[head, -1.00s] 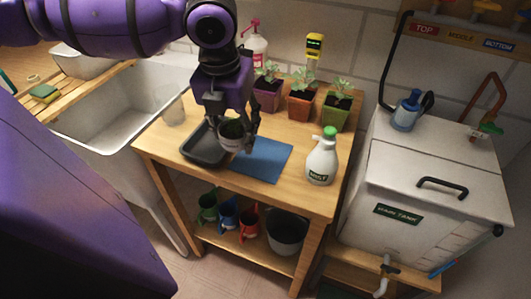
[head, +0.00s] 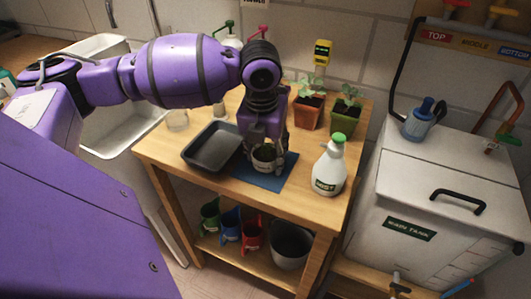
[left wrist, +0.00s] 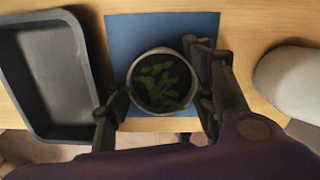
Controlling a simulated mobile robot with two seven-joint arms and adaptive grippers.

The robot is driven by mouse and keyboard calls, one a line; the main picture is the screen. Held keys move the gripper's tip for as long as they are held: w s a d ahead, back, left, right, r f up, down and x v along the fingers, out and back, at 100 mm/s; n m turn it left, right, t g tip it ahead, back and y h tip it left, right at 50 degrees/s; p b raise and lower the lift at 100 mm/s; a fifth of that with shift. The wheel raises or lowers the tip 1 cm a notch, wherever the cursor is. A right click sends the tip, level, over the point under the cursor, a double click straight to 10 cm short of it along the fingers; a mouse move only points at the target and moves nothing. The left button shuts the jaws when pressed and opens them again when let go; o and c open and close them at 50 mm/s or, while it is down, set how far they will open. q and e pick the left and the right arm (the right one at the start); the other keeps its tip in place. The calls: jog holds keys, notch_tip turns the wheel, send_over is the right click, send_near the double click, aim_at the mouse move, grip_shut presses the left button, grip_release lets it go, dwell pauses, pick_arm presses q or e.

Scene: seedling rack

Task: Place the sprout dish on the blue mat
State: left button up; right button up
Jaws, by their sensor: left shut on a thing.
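The sprout dish (head: 264,157) is a small round pale dish with dark soil and green sprouts, which show clearly in the left wrist view (left wrist: 160,82). My left gripper (head: 266,160) is shut on it, one finger on each side of the rim. The dish is over the blue mat (head: 244,176), which also shows in the left wrist view (left wrist: 120,30). I cannot tell whether its base touches the mat. My right gripper is not in view.
A black tray (head: 190,157) lies directly left of the mat. A white spray bottle (head: 328,168) with a green cap stands to the right. Potted seedlings (head: 308,110) stand behind.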

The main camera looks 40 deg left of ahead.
aim_at(264, 155)
pick_arm(q)
jog(key=o, duration=1.2)
jog(key=shift+r, duration=0.2)
jog(key=r, duration=0.4)
jog(key=s+r+p, duration=0.1)
jog(key=r, duration=0.6)
jog(key=shift+s+d+r+p, duration=0.2)
jog(key=shift+d+r+p, duration=0.1)
jog(key=shift+r, duration=0.05)
